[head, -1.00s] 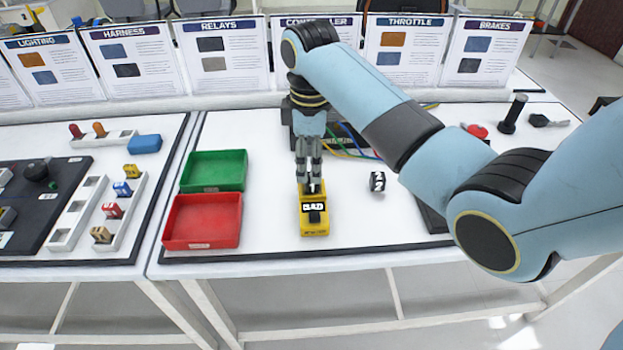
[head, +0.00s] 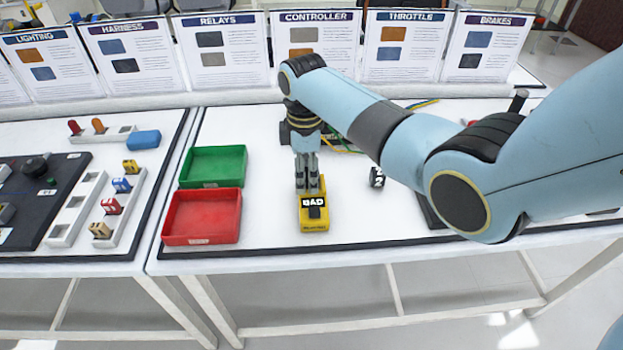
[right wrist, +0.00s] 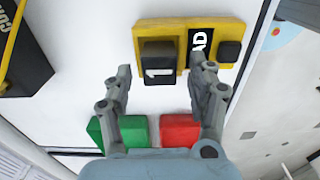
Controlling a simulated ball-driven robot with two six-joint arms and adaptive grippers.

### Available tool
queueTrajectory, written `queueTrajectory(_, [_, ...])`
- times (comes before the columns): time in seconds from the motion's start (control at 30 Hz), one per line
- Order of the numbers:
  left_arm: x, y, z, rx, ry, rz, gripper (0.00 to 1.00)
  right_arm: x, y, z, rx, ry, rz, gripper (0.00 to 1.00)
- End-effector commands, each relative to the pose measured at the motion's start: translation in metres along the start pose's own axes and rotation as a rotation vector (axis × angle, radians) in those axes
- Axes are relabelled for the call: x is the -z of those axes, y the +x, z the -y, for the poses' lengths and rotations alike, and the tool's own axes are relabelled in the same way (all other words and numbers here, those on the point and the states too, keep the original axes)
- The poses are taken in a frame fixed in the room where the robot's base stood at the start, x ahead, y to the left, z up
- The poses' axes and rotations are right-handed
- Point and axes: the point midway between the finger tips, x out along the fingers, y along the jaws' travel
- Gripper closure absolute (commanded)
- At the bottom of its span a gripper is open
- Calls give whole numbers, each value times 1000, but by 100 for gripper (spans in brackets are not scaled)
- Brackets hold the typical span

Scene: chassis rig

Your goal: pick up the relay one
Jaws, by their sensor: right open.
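Relay one is a black block with a white 1 (right wrist: 158,62), seated at one end of the yellow tester (right wrist: 190,32) in the right wrist view. In the head view the tester (head: 314,224) stands on the right-hand table and its display reads BAD; my gripper hides the relay there. My right gripper (head: 307,190) points down over the tester's far end. In the right wrist view its open fingers (right wrist: 160,68) are on either side of the relay, with a gap visible. My left gripper is not in view.
A red bin (head: 203,217) and a green bin (head: 213,167) stand left of the tester. Another black block marked 2 (head: 377,178) lies to its right. A white holder with several coloured fuses (head: 122,185) is on the left table. The tabletop in front of the tester is clear.

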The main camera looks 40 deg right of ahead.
Motion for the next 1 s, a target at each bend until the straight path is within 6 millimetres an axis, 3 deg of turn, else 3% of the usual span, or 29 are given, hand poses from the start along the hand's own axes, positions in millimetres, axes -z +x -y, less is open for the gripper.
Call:
queueTrajectory(0.23, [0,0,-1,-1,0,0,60,0,2,0,0,0,0,42])
queueTrajectory(0.67, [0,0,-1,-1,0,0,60,0,2,0,0,0,0,99])
queueTrajectory(1.0, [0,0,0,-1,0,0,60,0,-2,-1,-2,0,-1,100])
